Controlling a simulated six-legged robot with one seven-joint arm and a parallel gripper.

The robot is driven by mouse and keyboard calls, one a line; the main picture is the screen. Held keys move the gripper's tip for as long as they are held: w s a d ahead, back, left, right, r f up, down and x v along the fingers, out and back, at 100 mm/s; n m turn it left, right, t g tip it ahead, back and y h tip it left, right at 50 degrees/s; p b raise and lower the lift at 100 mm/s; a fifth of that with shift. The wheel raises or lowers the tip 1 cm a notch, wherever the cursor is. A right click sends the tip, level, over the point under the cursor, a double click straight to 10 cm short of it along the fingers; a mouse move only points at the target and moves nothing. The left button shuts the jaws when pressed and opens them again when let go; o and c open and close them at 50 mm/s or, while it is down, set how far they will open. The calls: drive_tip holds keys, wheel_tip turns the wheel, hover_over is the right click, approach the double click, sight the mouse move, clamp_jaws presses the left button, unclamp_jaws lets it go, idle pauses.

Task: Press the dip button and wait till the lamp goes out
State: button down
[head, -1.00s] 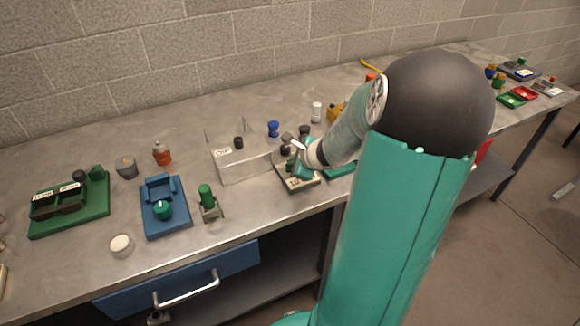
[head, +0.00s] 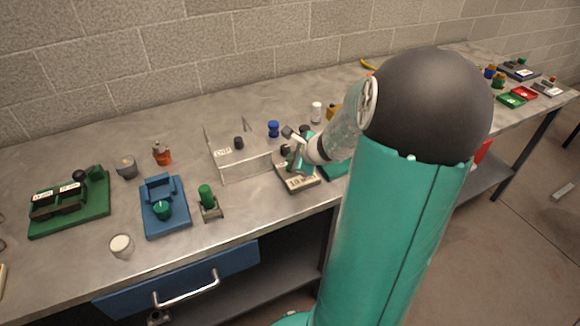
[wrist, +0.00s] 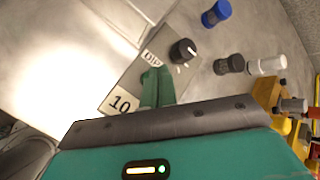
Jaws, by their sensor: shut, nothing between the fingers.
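The fingers hide part of the panel. I cannot tell whether they touch it. I cannot make out the button or a lit lamp.
A clear-walled tray (head: 246,172) stands just left of the unit. A blue bottle (head: 273,129) and a white bottle (head: 316,111) stand behind. A green-topped holder (head: 207,200) and a blue fixture (head: 164,208) are further left.

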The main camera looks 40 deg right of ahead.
drive_tip(key=shift+r, duration=2.5)
drive_tip(key=s+a+r+n+g+y, duration=0.1)
drive_tip(key=a+r+n, duration=0.2)
drive_tip(key=a+n, duration=0.5)
drive_tip(key=s+a+r+n+g+y, duration=0.1)
drive_tip(key=a+r+n, duration=0.3)
drive_tip(key=a, duration=0.8)
drive_tip(key=s+a+r+n+g+h, duration=0.1)
drive_tip(key=s+a+r+n, duration=0.2)
drive_tip(key=s+a+n, duration=0.8)
drive_tip(key=shift+s+n+g, duration=0.3)
drive_tip(key=shift+s+n, duration=1)
drive_tip(key=shift+n, duration=1.2)
drive_tip(key=shift+r, duration=0.1)
